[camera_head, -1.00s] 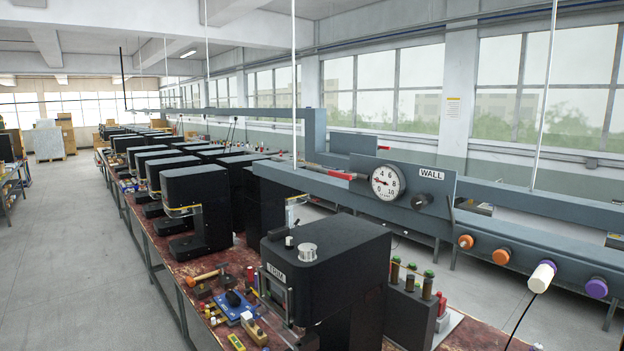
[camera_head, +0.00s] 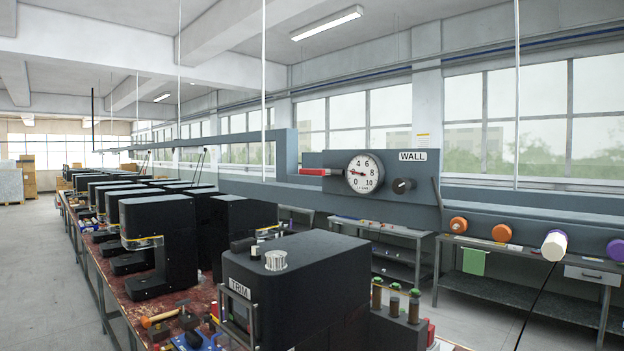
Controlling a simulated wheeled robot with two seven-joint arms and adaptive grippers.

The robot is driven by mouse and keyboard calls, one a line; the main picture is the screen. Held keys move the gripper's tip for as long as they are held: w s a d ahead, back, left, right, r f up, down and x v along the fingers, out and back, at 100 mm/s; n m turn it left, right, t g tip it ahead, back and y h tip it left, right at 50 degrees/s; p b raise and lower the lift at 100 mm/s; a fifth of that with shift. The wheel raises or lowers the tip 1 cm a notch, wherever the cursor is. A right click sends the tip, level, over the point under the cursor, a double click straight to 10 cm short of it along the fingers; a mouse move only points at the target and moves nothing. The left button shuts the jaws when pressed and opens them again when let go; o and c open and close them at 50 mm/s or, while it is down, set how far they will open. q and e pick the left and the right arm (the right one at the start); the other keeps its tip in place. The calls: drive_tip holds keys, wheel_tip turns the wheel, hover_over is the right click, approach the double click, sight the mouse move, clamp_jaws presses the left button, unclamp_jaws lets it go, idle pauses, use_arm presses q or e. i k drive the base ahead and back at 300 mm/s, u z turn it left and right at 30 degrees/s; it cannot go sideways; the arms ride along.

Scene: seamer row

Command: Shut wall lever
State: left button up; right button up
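The grey panel (camera_head: 424,196) labelled WALL (camera_head: 412,156) hangs on a long beam above the bench. A thin dark strip (camera_head: 437,192) slants at the panel's right edge. Neither gripper is in view.
A black machine labelled TRIM (camera_head: 318,272) stands on the near red-brown bench (camera_head: 185,299), with a row of similar machines behind it. Clear floor (camera_head: 35,280) lies at the left.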

sight(311, 172)
drive_tip(key=z, duration=0.55)
drive_tip(key=k, duration=1.3)
drive_tip(key=u, duration=0.45)
drive_tip(key=i, duration=1.75)
drive_tip(key=z, duration=0.75)
